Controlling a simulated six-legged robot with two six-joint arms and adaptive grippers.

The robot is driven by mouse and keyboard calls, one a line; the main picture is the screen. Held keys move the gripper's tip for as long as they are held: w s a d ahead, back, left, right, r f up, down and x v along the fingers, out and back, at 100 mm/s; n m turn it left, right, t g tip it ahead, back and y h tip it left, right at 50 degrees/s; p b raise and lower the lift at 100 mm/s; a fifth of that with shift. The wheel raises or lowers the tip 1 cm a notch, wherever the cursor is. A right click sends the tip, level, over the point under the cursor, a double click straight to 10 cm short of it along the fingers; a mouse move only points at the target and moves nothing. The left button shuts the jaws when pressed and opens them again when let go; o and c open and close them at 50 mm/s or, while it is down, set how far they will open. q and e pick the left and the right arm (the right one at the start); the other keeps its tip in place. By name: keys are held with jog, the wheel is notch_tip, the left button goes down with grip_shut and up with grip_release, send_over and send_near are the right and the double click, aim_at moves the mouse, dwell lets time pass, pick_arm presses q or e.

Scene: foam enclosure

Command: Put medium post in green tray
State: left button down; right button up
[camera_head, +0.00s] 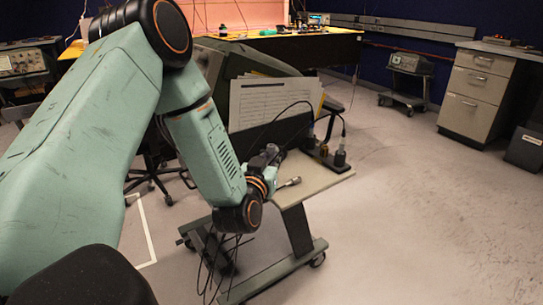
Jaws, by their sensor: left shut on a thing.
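My left gripper (270,162) is small and partly hidden by its own wrist, over the near left edge of a beige-topped cart (318,183). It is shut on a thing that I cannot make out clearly. A small metallic piece (289,183) shows just right of the wrist; I cannot tell whether it is held or lies on the cart. I cannot tell which is the medium post. No green tray shows. My right gripper is not in view.
Papers on a board (270,100) stand behind the cart. A wooden-topped bench (300,48) is at the back, a drawer cabinet (474,92) at the right, and a low wheeled trolley (408,75) near the far wall. The floor (420,210) at right is clear.

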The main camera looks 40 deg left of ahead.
pick_arm(q)
jog(key=c, duration=1.8)
grip_release()
jog(key=shift+f, duration=0.1)
jog(key=o, duration=0.3)
jog(key=shift+w+a+f, duration=0.1)
jog(key=shift+a, duration=0.05)
jog(key=shift+o, duration=1)
